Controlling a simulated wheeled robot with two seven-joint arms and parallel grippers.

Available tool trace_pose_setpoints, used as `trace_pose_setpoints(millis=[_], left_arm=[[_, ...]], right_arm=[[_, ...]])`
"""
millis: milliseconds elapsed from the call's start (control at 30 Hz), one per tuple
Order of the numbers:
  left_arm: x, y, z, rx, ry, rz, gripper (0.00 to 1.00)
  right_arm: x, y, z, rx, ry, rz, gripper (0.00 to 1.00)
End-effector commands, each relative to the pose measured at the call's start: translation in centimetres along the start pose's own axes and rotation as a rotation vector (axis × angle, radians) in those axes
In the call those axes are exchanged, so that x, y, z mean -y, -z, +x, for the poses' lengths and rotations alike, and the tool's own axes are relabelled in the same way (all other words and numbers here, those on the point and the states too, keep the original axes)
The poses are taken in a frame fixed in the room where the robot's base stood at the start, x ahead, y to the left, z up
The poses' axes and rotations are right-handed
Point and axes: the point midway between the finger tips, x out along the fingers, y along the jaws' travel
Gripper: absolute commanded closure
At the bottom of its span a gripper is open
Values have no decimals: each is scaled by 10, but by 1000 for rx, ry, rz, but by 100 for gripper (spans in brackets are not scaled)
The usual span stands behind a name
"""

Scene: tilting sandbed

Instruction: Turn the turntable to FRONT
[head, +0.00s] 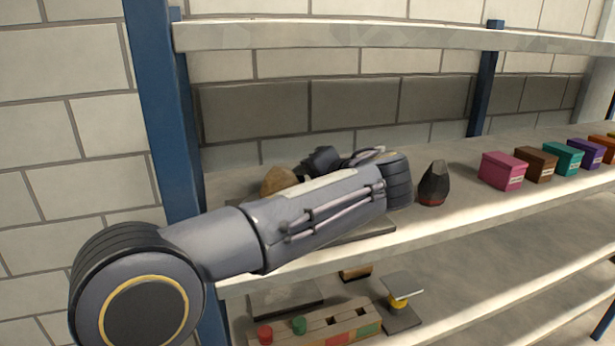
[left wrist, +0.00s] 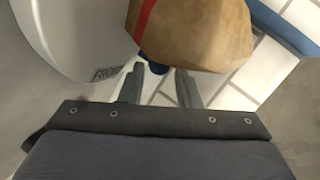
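A pale, round-edged thing with a small dark label (left wrist: 85,30) fills the upper left of the left wrist view. It may be the turntable, but I cannot tell, and I cannot read the label. A brown lump with a red stripe (left wrist: 195,35) is beside it, just beyond my left gripper (left wrist: 159,80). The two fingers stand apart, and a small blue piece (left wrist: 153,68) shows between their tips. I cannot tell whether they touch it. In the head view the brown lump (head: 279,180) shows behind my left forearm, which hides most of the turntable area. My right gripper is out of view.
A dark cone with a red band (head: 434,186) stands right of my arm on the shelf (head: 470,215). Several coloured boxes (head: 502,171) line up further right. The lower shelf holds a block holder with coloured pegs (head: 315,327) and a small stand (head: 402,300). A blue post (head: 160,100) rises at left.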

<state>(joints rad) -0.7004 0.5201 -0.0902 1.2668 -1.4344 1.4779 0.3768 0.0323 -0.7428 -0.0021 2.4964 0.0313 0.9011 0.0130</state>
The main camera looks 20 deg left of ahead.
Motion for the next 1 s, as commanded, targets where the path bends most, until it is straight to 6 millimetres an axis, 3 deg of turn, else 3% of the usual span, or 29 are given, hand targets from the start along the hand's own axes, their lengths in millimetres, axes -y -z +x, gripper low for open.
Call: trace_pose_setpoints(millis=[300,533,1000], left_arm=[[0,0,4,0,0,0,70],[0,0,4,0,0,1,100],[-2,-1,3,-20,-10,11,100]], right_arm=[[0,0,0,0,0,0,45],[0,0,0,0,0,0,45],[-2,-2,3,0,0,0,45]])
